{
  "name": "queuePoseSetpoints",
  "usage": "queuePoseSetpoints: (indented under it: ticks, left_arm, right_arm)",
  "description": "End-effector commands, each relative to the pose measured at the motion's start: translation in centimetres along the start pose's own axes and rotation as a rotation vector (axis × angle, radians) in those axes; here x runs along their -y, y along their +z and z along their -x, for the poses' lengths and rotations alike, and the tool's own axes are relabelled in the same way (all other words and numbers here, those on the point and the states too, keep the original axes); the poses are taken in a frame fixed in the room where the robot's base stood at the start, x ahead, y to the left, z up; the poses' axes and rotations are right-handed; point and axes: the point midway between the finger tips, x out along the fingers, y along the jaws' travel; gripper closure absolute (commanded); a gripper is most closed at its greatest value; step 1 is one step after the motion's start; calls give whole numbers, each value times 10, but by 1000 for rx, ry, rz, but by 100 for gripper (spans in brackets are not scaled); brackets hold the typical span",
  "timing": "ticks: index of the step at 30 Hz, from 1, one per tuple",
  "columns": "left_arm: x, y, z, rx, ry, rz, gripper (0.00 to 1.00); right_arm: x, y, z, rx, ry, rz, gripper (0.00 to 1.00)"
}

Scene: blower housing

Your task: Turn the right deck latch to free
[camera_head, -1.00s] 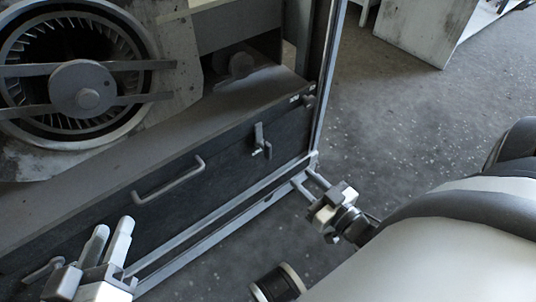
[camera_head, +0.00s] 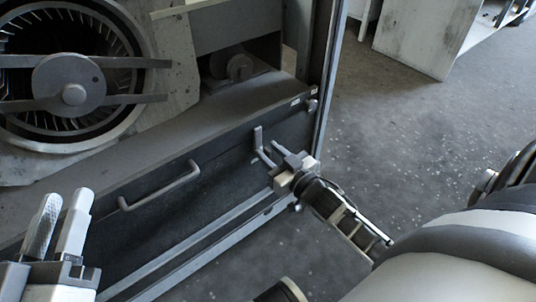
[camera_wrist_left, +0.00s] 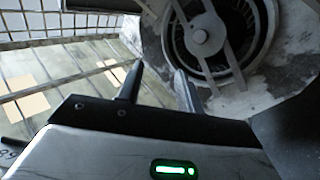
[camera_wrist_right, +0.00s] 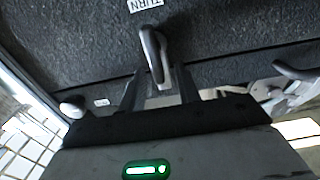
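The right deck latch (camera_head: 259,139) is a grey lever on the dark front panel (camera_head: 225,160), right of the bar handle. In the right wrist view the lever (camera_wrist_right: 153,52) points down toward the space between my fingers, below a "TURN" label (camera_wrist_right: 145,4). My right gripper (camera_head: 268,153) is at the latch with its fingers apart, one on each side of the lever's lower end. I cannot tell whether either finger touches it. My left gripper (camera_head: 58,205) is open and empty, low at the left, away from the latch; its fingers also show in the left wrist view (camera_wrist_left: 158,78).
A grey bar handle (camera_head: 160,186) sticks out of the panel left of the latch. A round knob (camera_head: 311,105) sits at the panel's upper right, near the upright frame post (camera_head: 331,75). The blower wheel (camera_head: 72,85) is behind the deck.

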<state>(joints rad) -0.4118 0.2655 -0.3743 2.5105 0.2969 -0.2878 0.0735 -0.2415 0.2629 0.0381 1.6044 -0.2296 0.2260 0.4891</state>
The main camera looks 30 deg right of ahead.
Motion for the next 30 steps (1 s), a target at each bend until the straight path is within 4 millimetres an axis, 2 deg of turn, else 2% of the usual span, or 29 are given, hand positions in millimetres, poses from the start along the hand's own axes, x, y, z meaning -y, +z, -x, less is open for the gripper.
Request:
queuePoseSetpoints:
  ticks: [4,13,14,15,17,30]
  left_arm:
    - [0,-6,-2,-42,12,-47,64]
    - [0,-9,-3,-51,14,-57,64]
    - [0,-8,-3,-51,14,-57,64]
    - [0,-8,-3,-51,14,-57,64]
    - [0,-8,-3,-51,14,-57,64]
    - [-1,-8,-2,-21,12,-26,64]
  right_arm:
    - [0,0,-11,-1,1,1,67]
    - [0,0,-12,1,0,0,67]
    - [0,0,-12,0,0,0,73]
    - [0,0,-12,0,0,0,84]
    - [0,0,-12,0,0,1,100]
    - [3,-2,-16,2,-11,-50,100]
